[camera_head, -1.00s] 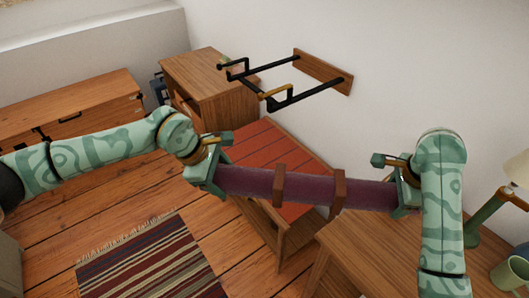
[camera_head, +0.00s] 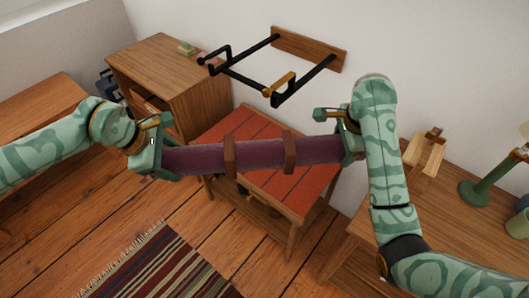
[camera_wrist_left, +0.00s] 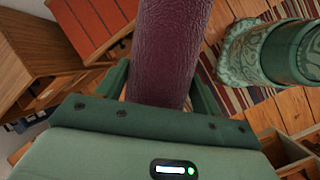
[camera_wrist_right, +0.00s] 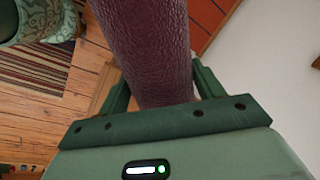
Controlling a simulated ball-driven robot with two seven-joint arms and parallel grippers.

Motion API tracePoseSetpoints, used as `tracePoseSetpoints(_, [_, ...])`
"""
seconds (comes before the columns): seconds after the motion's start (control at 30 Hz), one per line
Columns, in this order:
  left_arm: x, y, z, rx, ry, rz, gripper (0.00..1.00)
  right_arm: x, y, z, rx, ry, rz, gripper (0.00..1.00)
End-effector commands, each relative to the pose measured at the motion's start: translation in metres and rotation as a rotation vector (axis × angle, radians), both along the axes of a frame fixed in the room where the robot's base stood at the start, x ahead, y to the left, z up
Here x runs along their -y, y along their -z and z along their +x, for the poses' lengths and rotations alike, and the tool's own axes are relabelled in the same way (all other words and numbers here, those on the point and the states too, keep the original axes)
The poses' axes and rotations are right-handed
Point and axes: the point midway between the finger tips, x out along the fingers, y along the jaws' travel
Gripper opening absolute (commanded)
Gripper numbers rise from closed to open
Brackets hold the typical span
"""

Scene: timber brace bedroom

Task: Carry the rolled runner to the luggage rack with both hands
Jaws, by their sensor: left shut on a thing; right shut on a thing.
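The rolled runner (camera_head: 260,154) is a dark purple roll with two brown straps, held roughly level across the middle of the head view. My left gripper (camera_head: 157,156) is shut on its left end. My right gripper (camera_head: 348,142) is shut on its right end. The roll also runs up between the jaws in the left wrist view (camera_wrist_left: 167,50) and the right wrist view (camera_wrist_right: 150,45). A low wooden stand with a red slatted top (camera_head: 292,190), apparently the luggage rack, is behind and below the roll, which hides part of its top. The top looks bare where visible.
A wall bracket with a wooden board (camera_head: 308,50) and black arms projects above and beyond the roll. A wooden cabinet (camera_head: 160,62) stands behind left. A table (camera_head: 345,265) with a green lamp (camera_head: 480,194) and mug (camera_head: 519,223) is at right. A striped rug (camera_head: 170,265) lies in front.

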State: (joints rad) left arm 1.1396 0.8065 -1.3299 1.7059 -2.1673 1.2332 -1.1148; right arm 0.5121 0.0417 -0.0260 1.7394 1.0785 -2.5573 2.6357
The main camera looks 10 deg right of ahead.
Motion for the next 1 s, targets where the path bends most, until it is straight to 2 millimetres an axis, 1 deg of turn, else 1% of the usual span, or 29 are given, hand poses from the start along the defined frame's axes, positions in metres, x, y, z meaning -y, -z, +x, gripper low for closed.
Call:
tracePoseSetpoints(0.03, [0.004, -0.003, 0.000, 0.004, 0.006, -0.007, 0.00, -0.003, -0.002, 0.001, 0.006, -0.004, 0.008, 0.00])
tracePoseSetpoints(0.17, [0.004, -0.003, 0.000, 0.004, 0.006, -0.007, 0.00, -0.003, -0.002, 0.001, 0.006, -0.004, 0.008, 0.00])
tracePoseSetpoints(0.37, [0.004, 0.002, 0.002, 0.002, 0.005, -0.007, 0.00, -0.003, 0.003, 0.003, 0.005, -0.004, 0.007, 0.00])
tracePoseSetpoints(0.57, [0.004, 0.022, 0.009, 0.001, 0.005, -0.007, 0.00, -0.003, 0.023, 0.010, 0.003, -0.003, 0.008, 0.00])
tracePoseSetpoints(1.0, [0.004, 0.078, 0.033, 0.000, 0.004, -0.008, 0.00, -0.003, 0.079, 0.035, 0.004, -0.003, 0.008, 0.00])
